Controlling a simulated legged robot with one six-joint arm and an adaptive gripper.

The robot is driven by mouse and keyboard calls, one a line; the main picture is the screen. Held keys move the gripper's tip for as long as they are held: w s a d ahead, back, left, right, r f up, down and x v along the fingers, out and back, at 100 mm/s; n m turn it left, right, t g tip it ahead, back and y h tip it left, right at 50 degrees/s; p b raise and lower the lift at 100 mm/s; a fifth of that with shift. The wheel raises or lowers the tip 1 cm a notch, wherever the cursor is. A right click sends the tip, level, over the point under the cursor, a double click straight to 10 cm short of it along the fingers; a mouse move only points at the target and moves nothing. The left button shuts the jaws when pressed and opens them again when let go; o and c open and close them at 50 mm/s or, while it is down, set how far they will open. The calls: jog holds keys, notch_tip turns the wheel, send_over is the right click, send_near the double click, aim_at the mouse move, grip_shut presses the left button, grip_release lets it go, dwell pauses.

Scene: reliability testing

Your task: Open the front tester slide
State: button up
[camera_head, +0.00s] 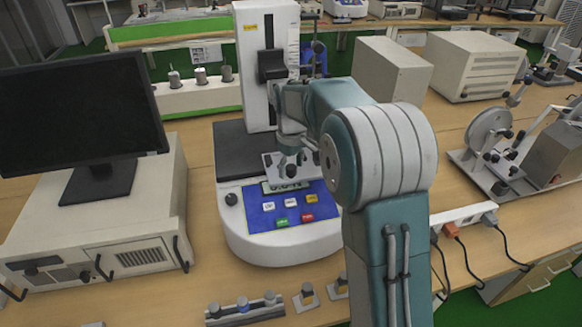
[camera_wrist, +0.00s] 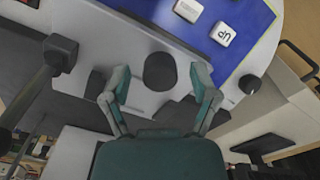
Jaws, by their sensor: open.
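The tester (camera_head: 283,242) is white, with a tall column (camera_head: 250,60), a black carriage (camera_head: 271,66) and a blue button panel (camera_head: 263,212). My gripper (camera_head: 290,168) reaches down just behind the panel and display. It is open and points at the tester in the wrist view (camera_wrist: 161,82). A dark rounded knob (camera_wrist: 160,71) shows between its fingertips there, with a gap on each side; contact is not visible. The knob sits by a pale grey plate (camera_wrist: 110,40), which may be the slide. My arm and gripper hide part of this area in the head view.
A monitor (camera_head: 82,115) on a white case (camera_head: 110,215) stands left. A metal device (camera_head: 525,150) stands right, near a power strip (camera_head: 465,214) with cables. Small parts (camera_head: 243,305) lie at the front. Beige boxes (camera_head: 475,65) stand behind.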

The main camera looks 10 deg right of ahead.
notch_tip(320, 180, up, 12)
dwell(0.6)
jog(key=shift+w+f, duration=0.1)
jog(key=s+r+m+t, duration=0.2)
jog(key=s, duration=0.6)
jog(key=s+r+m+t, duration=0.1)
jog(key=s+r+m, duration=0.1)
jog(key=s, duration=0.7)
jog(key=s+f+m+t, duration=0.1)
jog(key=s+f, duration=0.2)
jog(key=s, duration=0.4)
jog(key=s+f+m+t, duration=0.1)
jog(key=s+f, duration=0.2)
jog(key=s, duration=0.4)
jog(key=shift+s+f+m+t, duration=0.15)
jog(key=shift+f+m+t, duration=0.15)
jog(key=shift+m, duration=0.1)
